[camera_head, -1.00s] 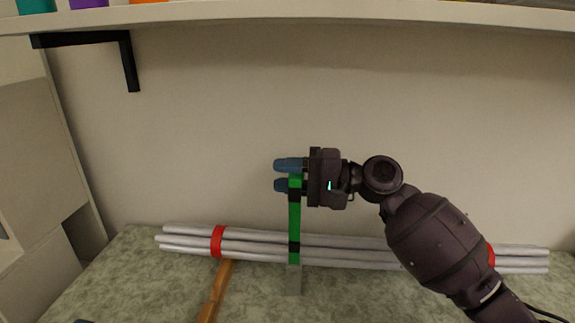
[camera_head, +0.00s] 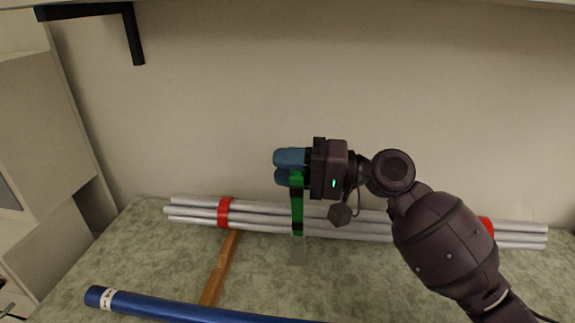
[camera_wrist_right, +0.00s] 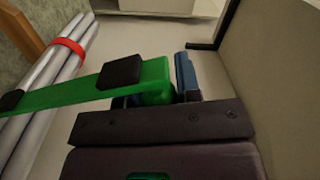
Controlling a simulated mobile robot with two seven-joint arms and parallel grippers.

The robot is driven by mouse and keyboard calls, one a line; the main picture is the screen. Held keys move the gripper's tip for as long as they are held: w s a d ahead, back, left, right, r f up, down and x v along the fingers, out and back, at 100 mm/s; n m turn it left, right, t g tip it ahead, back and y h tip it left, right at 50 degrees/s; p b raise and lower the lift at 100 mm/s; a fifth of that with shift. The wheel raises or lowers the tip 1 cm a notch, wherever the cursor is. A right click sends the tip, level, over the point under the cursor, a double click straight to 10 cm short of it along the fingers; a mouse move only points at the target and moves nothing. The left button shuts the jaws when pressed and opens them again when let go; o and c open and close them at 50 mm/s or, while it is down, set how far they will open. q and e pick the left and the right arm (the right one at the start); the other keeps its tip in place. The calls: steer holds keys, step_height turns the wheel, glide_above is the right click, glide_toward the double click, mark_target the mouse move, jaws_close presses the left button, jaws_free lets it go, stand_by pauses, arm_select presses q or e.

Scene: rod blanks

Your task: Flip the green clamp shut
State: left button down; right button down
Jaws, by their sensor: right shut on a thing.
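In the right wrist view the green clamp arm (camera_wrist_right: 85,92), with black pads, runs left from the fingers (camera_wrist_right: 185,82). The bundle of grey rods (camera_head: 350,225) lies behind the clamp arm's lower end. My left gripper is not in view.
Red bands (camera_head: 225,212) wrap the rods. A wooden bar (camera_head: 221,268) and a blue tube (camera_head: 190,308) lie in front on the mottled green tabletop (camera_head: 150,255). A wall stands behind, with a black bracket (camera_head: 137,35) under a shelf above.

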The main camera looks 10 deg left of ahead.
steer(key=c, duration=0.9)
jaws_free()
steer(key=shift+s, duration=0.1)
steer(key=shift+o, duration=0.2)
steer(key=d, duration=1)
steer(key=shift+d, duration=0.4)
